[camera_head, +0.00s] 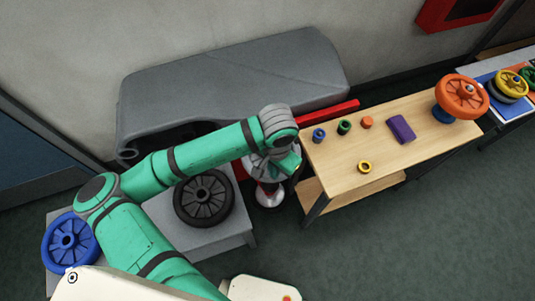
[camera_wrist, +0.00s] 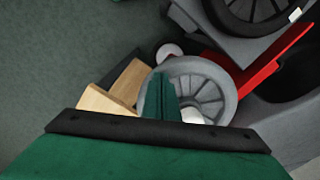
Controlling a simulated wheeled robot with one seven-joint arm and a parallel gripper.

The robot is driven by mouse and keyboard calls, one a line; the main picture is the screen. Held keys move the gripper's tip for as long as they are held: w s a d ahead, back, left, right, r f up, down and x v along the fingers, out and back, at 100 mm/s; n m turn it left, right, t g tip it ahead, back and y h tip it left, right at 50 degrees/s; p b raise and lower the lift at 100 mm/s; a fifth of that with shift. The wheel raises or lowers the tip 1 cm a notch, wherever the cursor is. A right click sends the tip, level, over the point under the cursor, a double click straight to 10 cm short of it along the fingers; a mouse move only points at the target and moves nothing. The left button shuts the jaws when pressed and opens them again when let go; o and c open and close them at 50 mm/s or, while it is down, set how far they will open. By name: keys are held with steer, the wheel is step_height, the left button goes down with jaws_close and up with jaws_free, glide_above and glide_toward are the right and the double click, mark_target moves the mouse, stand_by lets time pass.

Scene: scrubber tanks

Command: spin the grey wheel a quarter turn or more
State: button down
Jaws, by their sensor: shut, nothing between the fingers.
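The grey wheel (camera_wrist: 207,82), a spoked disc, is in the middle of the wrist view. In the head view it (camera_head: 254,166) is mostly hidden under the end of my arm, above a white and red base. My gripper (camera_wrist: 160,84) is shut and empty. Its green fingers lie over the left part of the wheel in the wrist view and hide some spokes. In the head view my gripper (camera_head: 293,166) is over the wheel beside the wooden table. I cannot tell whether the fingers touch the wheel.
A black wheel (camera_head: 204,198) lies on a grey table (camera_head: 235,231), with a blue wheel (camera_head: 68,241) further left. A wooden table (camera_head: 340,175) at the right holds small rings, a purple block (camera_head: 401,130) and an orange wheel (camera_head: 461,96). A red bar (camera_head: 327,111) is behind.

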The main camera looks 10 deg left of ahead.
steer(key=shift+w+d, duration=0.35)
steer(key=shift+d, duration=0.5)
steer(key=shift+w+d, duration=0.75)
steer(key=shift+d, duration=0.1)
step_height(320, 180, up, 7)
stand_by(0.7)
